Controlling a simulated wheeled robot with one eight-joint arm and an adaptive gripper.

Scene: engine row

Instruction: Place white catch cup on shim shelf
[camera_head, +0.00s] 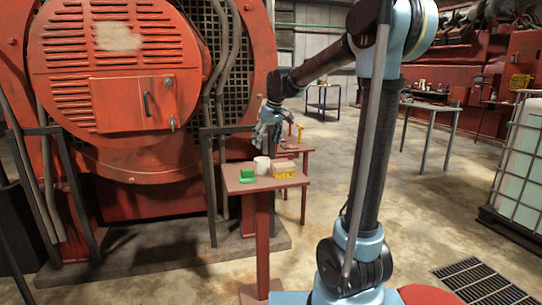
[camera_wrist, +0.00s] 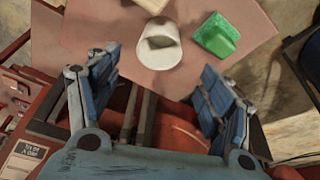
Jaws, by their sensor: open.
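The white catch cup (camera_head: 262,165) stands on a small red pedestal shelf (camera_head: 236,182), between a green object (camera_head: 246,175) and a yellow box (camera_head: 285,169). In the wrist view the white cup (camera_wrist: 158,46) lies beyond the gap between my fingers, and they do not touch it. My gripper (camera_wrist: 142,88) is open and empty. In the head view my gripper (camera_head: 268,133) hangs above and behind the cup. I cannot tell for sure which surface is the shim shelf.
A second red stand (camera_head: 303,150) with small items is just behind the pedestal. The large red engine (camera_head: 120,90) fills the left. A workbench (camera_head: 432,106) stands at the back right, and a caged white tank (camera_head: 520,155) at the far right. Floor between is clear.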

